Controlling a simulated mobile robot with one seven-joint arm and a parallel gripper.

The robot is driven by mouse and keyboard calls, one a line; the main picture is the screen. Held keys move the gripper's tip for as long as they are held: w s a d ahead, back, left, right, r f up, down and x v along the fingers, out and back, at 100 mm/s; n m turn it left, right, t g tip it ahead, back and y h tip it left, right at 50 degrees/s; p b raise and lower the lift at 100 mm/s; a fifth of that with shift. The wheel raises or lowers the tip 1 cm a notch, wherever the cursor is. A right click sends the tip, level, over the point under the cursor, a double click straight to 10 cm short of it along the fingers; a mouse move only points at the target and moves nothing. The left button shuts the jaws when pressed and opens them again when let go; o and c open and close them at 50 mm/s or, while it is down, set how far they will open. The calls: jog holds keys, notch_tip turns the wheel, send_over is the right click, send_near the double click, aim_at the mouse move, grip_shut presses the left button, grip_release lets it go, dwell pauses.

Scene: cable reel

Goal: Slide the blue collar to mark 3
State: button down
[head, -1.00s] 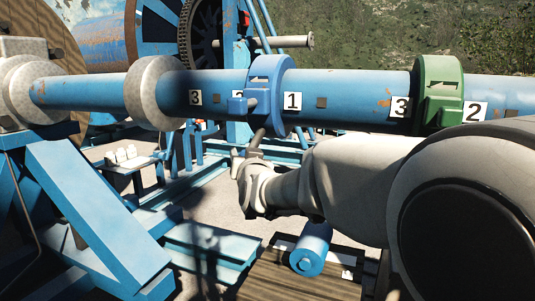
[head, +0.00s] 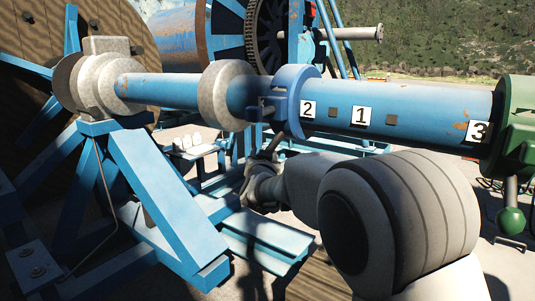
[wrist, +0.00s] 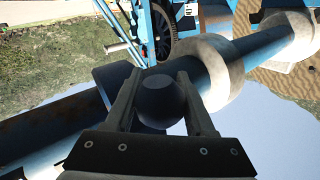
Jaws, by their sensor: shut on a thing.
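The blue collar (head: 295,102) is around the long blue shaft (head: 430,108), just right of a grey flange ring (head: 227,95). A mark 2 plate (head: 308,110) is right at the collar's right edge, with a mark 1 plate (head: 362,116) farther right. Another mark 3 plate (head: 478,131) is beside the green collar (head: 515,130). The left mark 3 plate does not show. My gripper (head: 272,158) is below the blue collar, at its handle. In the wrist view my gripper (wrist: 158,82) is shut on the dark round handle knob (wrist: 160,101).
A blue stand (head: 165,200) holds the shaft's left end. The green collar has a hanging handle with a green ball (head: 511,221). A large reel and a gear wheel (head: 268,35) stand behind.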

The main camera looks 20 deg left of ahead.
jog(key=shift+a+r, duration=0.2)
jog(key=c, duration=0.6)
grip_release()
jog(key=shift+c, duration=0.2)
jog(key=o, duration=0.4)
jog(key=shift+a+f, duration=0.15)
jog(key=shift+c, duration=0.2)
jog(key=b+v, duration=0.3)
jog(key=v, duration=1.4)
jog(key=shift+s, duration=0.15)
jog(key=shift+d, duration=0.2)
